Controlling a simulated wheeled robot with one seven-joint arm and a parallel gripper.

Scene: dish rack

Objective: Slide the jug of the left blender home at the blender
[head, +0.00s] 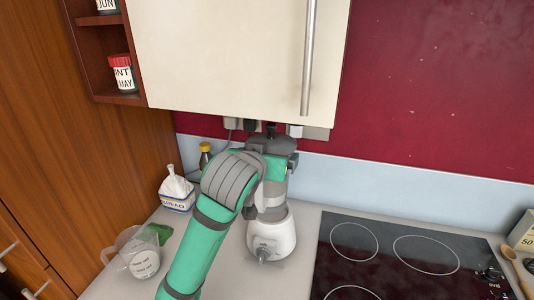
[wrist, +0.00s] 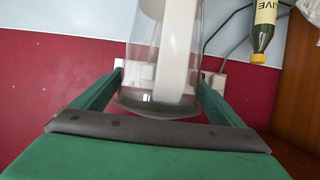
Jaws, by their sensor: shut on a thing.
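The blender's white base (head: 271,240) stands on the worktop in the head view, with a dial on its front. The jug (head: 272,200) is above it, upright and largely hidden by my arm. In the head view it looks in line with the base, but I cannot tell whether it is fully seated. In the wrist view the clear jug (wrist: 143,65), with a pale handle-like strip, lies between the two green fingers of my gripper (wrist: 160,75). My gripper is shut on the jug.
A cream wall cupboard (head: 220,50) hangs close above the blender. A black hob (head: 400,260) lies to the right. Sockets and cables are on the wall behind.

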